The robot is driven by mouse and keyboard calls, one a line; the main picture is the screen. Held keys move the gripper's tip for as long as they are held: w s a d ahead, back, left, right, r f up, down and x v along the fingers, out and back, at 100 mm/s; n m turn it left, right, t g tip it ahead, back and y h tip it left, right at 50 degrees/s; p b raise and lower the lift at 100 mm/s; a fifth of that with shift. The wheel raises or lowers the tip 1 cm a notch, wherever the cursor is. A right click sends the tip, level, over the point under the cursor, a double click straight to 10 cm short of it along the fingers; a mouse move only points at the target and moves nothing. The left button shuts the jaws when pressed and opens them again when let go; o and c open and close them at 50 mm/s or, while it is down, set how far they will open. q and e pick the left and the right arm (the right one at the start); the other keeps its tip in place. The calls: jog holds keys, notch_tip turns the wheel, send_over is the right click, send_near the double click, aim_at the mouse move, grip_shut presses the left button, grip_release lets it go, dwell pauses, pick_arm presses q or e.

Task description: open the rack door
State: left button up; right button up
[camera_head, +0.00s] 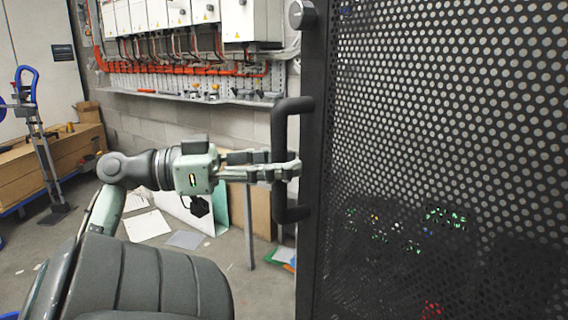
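The rack door (450,130) is a black perforated panel filling the right of the view. Its black bar handle (279,125) stands upright on the door's left edge. My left gripper (284,168) reaches in from the left at the handle's middle height. One finger passes in front of the bar, and the other seems to run behind it. The fingers hide the middle of the bar, and I cannot tell whether they press on it. I cannot see a clear gap between door and frame. My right gripper is out of view.
A round grey knob (301,14) sits above the handle. White electrical boxes (245,20) with orange cables hang on the back wall. Boards (238,205) lean behind my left gripper. A blue-handled stand (35,120) is at the far left.

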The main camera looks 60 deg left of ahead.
pick_arm(q)
jog(key=shift+d, duration=0.15)
jog(key=v, duration=1.2)
